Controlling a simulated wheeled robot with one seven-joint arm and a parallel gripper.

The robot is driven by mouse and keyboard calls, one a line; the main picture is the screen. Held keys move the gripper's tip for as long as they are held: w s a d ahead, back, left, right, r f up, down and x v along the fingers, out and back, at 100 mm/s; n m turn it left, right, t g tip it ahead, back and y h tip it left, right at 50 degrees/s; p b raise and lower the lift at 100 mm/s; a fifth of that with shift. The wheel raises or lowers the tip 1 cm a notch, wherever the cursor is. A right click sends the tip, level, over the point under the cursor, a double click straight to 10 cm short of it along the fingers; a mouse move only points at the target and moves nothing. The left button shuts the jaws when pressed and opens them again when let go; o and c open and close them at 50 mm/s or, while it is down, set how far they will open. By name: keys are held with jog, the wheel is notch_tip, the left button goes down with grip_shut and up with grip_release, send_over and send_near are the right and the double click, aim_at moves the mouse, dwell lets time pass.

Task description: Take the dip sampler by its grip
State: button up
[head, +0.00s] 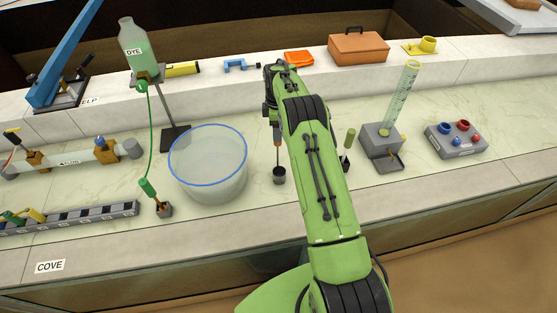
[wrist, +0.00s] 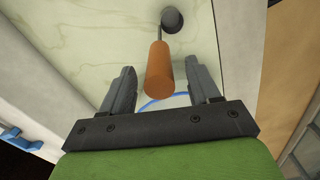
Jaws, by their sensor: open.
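The dip sampler has an orange grip (wrist: 159,72), a thin rod and a dark grey cup (wrist: 172,20). In the head view it stands upright on the pale counter; its orange grip (head: 277,138) shows just left of my arm, above the cup (head: 279,176). My gripper (wrist: 161,73) is open and empty. In the wrist view the grip shows between the two fingers, with a gap on both sides and no contact visible. In the head view my arm hides most of my gripper (head: 271,112), which is above the sampler.
A clear round tank (head: 208,170) with a blue rim stands close left of the sampler. A green-handled tool (head: 349,138) and a grey block with a measuring cylinder (head: 404,97) stand to the right. A dye bottle (head: 133,48) on a stand is at back left.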

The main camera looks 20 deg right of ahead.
jog(key=shift+f, duration=0.35)
jog(key=shift+c, duration=1.1)
grip_shut()
